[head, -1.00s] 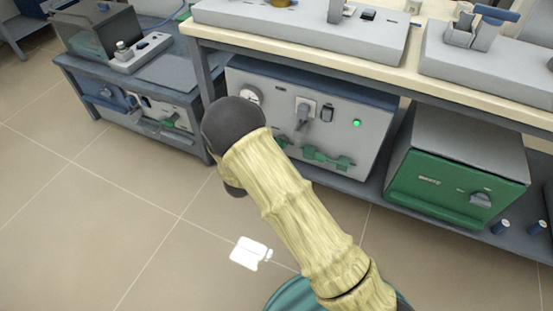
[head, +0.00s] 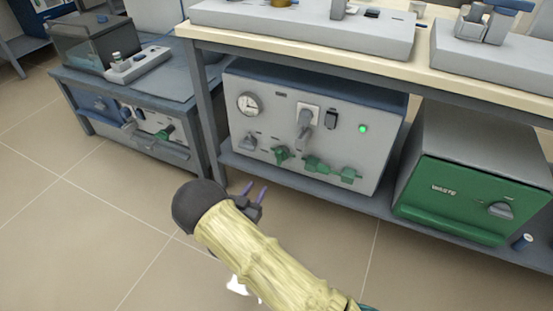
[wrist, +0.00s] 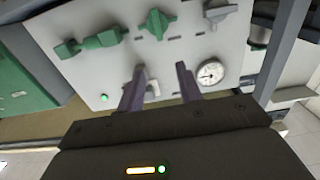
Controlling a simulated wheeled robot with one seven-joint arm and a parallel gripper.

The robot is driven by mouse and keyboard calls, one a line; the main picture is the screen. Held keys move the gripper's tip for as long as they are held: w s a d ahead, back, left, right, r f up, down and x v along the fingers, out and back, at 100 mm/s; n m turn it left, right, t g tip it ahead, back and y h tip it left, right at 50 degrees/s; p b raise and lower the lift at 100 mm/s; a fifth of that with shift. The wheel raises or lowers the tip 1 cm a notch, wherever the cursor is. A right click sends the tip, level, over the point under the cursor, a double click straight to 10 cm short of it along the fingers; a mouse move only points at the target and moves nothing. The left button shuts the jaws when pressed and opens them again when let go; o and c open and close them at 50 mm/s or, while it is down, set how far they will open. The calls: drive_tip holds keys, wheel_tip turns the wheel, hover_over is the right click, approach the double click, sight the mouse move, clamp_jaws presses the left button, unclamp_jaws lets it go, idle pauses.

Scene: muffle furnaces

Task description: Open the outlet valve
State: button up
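A white control box (head: 300,150) stands on the lower shelf, with valves low on its front. These are a grey knob (head: 248,141), a green star-shaped valve handle (head: 282,154) and green tap handles (head: 332,169). I cannot read which one is the outlet valve. In the wrist view the box is upside down, with the green handle (wrist: 157,23) at top middle, the tap handles (wrist: 90,43) left and the grey knob (wrist: 213,12) right. My gripper (head: 255,191) is open and empty, its purple fingers (wrist: 160,82) apart, in front of and below the panel, touching no valve.
The box also bears a round gauge (head: 250,104), a grey lever (head: 304,122) and a lit green lamp (head: 363,128). A green-fronted unit (head: 455,200) stands to the right. A low bench (head: 140,75) stands left. The floor (head: 90,220) in front is clear.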

sight(278, 155)
drive_tip(key=b+x, duration=0.7)
drive_tip(key=x, duration=0.9)
drive_tip(key=shift+w+f+b, duration=0.1)
drive_tip(key=shift+f+b, duration=0.05)
drive_tip(key=shift+b, duration=0.2)
drive_tip(key=shift+w+d, duration=0.1)
drive_tip(key=shift+w, duration=0.15)
clamp_jaws()
